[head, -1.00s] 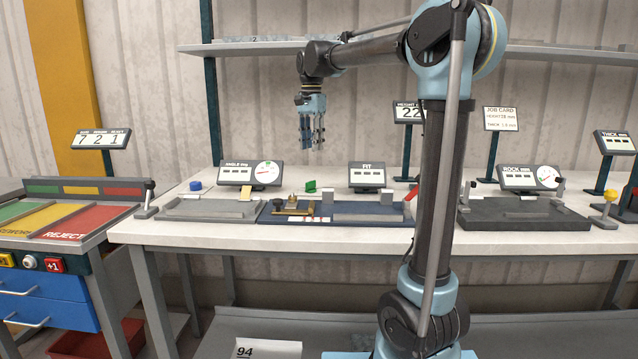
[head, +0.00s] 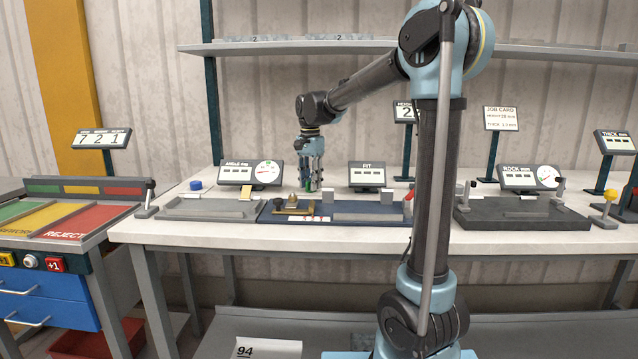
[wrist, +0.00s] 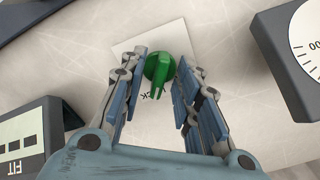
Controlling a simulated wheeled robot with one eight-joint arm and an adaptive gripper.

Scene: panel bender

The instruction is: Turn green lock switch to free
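The green lock switch (wrist: 158,72) is a round knob with a raised bar, on a white label plate (wrist: 130,45) on the bench. In the wrist view its bar points toward the lower edge, near partly hidden lettering that ends in "CK". My gripper (wrist: 160,80) is open, with one finger on each side of the knob and a gap showing on both sides. In the head view my gripper (head: 311,186) points straight down at the back of the bench and hides most of the switch.
The angle display (head: 250,173) with a dial stands left of my gripper and the FIT display (head: 367,175) stands right. A blue fixture tray (head: 268,217) with brass parts lies in front. A blue knob (head: 196,185) sits farther left. A shelf (head: 270,49) runs above.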

